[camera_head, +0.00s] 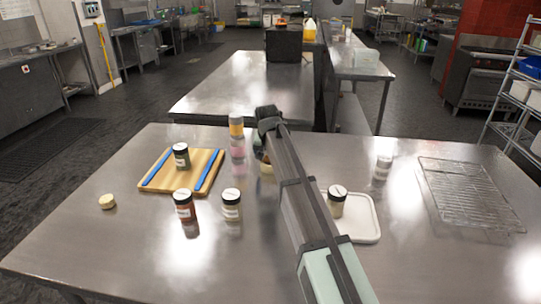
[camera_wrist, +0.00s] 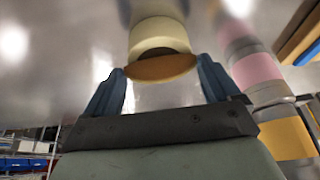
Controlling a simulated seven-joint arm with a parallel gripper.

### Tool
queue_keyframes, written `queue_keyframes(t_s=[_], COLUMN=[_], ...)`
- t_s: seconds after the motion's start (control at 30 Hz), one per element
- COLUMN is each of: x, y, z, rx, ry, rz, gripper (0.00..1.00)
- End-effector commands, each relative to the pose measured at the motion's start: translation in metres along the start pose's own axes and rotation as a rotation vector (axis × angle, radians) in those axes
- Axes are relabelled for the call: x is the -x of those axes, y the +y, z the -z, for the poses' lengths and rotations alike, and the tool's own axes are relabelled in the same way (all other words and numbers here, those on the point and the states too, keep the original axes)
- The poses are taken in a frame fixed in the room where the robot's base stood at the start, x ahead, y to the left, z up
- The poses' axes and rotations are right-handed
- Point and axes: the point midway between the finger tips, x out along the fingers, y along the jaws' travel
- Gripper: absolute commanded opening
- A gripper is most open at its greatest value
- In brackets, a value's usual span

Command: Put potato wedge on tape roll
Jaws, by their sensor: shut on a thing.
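My gripper (camera_wrist: 160,72) has its two blue fingers on either side of an orange-brown potato wedge (camera_wrist: 162,68) and is shut on it. The pale yellow tape roll (camera_wrist: 160,36) is right beyond the wedge in the wrist view, which looks upside down. The wedge sits over the roll's opening; I cannot tell whether they touch. In the head view the roll (camera_head: 266,168) stands on the steel table, mostly hidden behind my arm. The wedge and fingertips are largely hidden there.
A stack of yellow and pink containers (camera_head: 237,146) stands close left of my gripper. A cutting board (camera_head: 207,160) carries a jar and blue strips. Spice jars (camera_head: 185,207), a white tray (camera_head: 365,228), a wire rack (camera_head: 468,190) and a small beige round (camera_head: 107,202) are on the table.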

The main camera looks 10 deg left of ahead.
Motion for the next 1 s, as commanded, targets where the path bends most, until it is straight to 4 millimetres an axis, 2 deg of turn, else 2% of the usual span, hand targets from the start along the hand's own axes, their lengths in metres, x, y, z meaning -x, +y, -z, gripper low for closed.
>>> queue_keyframes(t_s=[0.1,0.13,0.23,0.57,0.77,1.0], x=[-0.003,-0.003,-0.003,0.002,0.028,0.072], y=[0.000,0.000,0.000,0.000,0.000,0.000], z=[-0.001,-0.001,-0.001,0.001,0.000,0.000], rx=[0.000,0.000,0.000,0.000,0.000,0.000], ry=[0.000,0.000,0.000,0.001,0.002,0.002], rz=[0.000,0.000,0.000,0.000,0.001,0.001], gripper=[0.60,0.91,1.00,1.00,1.00,1.00])
